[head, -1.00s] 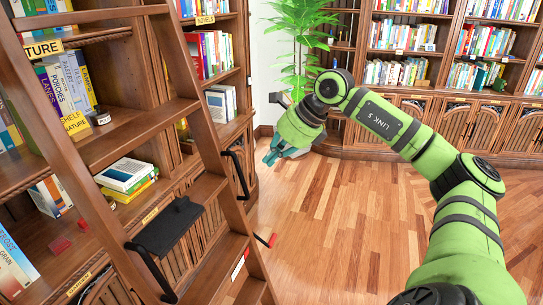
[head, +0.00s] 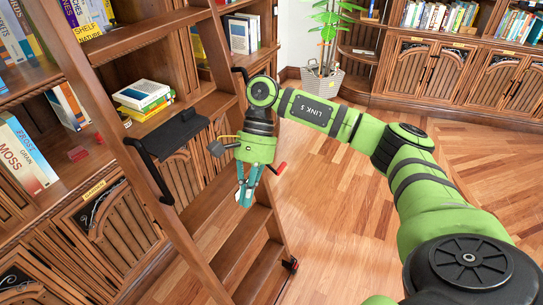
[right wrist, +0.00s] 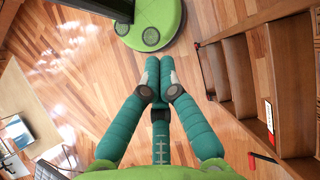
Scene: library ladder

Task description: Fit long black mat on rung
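A long black mat (head: 180,134) lies across the left part of a ladder rung (head: 216,104), its far end slightly raised. The wooden ladder (head: 205,235) leans against the bookshelf. My right gripper (head: 246,200) hangs fingers down in front of the ladder's lower rungs, to the right of and below the mat. Its teal fingers are together with nothing between them; they also show in the right wrist view (right wrist: 159,85). The mat does not show in the right wrist view. My left gripper is out of view.
Black handrails (head: 150,170) stick out from the ladder's left side. The wooden floor (head: 345,220) to the right is clear.

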